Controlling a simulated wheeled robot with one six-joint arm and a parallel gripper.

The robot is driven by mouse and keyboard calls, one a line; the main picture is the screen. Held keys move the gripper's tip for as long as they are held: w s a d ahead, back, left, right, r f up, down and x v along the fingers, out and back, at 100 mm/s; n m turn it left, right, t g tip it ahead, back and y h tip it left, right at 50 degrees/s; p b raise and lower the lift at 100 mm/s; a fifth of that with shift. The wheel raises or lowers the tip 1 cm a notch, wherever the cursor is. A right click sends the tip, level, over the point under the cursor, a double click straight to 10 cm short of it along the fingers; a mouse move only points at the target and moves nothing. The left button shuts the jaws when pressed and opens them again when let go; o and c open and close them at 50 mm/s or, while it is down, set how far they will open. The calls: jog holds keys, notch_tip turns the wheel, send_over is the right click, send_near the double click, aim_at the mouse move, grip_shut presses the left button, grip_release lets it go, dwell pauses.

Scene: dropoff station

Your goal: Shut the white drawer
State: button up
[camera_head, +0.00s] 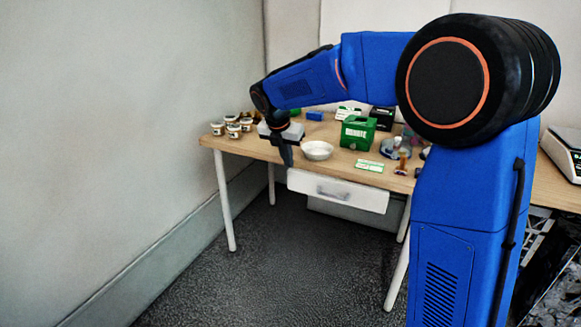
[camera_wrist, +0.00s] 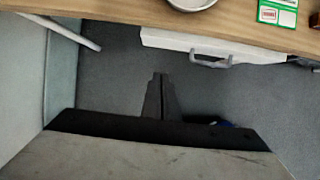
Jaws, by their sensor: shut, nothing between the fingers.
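The white drawer (camera_head: 360,196) is under the front edge of the wooden table, its broad front facing me with a handle in the middle. In the wrist view the drawer (camera_wrist: 165,39) shows as a white band jutting past the table edge, with its grey handle (camera_wrist: 211,59) on the near side; how far out it stands is hard to tell. My gripper (camera_head: 287,163) is shut and empty, pointing down at the table's front edge, near the drawer's left end. In the wrist view my gripper (camera_wrist: 159,76) is in front of the drawer, left of the handle, with a visible gap.
On the table (camera_head: 223,143) are a white bowl (camera_head: 317,151), a green box (camera_head: 357,132), a green-and-white card (camera_head: 369,166) and several small tubs (camera_head: 233,130) at the left. A wall stands close on the left. The dark floor (camera_head: 270,250) before the table is clear.

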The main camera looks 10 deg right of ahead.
jog(key=o, duration=0.3)
jog(key=shift+s+r, duration=0.1)
jog(key=shift+r, duration=0.15)
notch_tip(320, 180, up, 5)
jog(key=m+g+y, duration=0.1)
jog(key=m+g, duration=0.1)
jog(key=m, duration=1.6)
send_over(333, 184)
jog(key=s+a, duration=0.4)
jog(key=s, duration=0.2)
jog(key=w+f, duration=0.1)
jog(key=f, duration=0.4)
jog(key=w+d+f, duration=0.1)
jog(key=f, duration=0.5)
jog(key=w+d+f, duration=0.1)
jog(key=f, duration=0.5)
jog(key=shift+d+f, duration=0.1)
jog(key=shift+f, duration=0.15)
jog(key=shift+c, duration=0.2)
grip_shut()
jog(key=shift+w+d+r, duration=0.15)
jog(key=shift+w+d, duration=0.6)
jog(key=shift+w, duration=0.3)
jog(key=shift+o, duration=0.3)
grip_release()
jog(key=shift+d, duration=0.1)
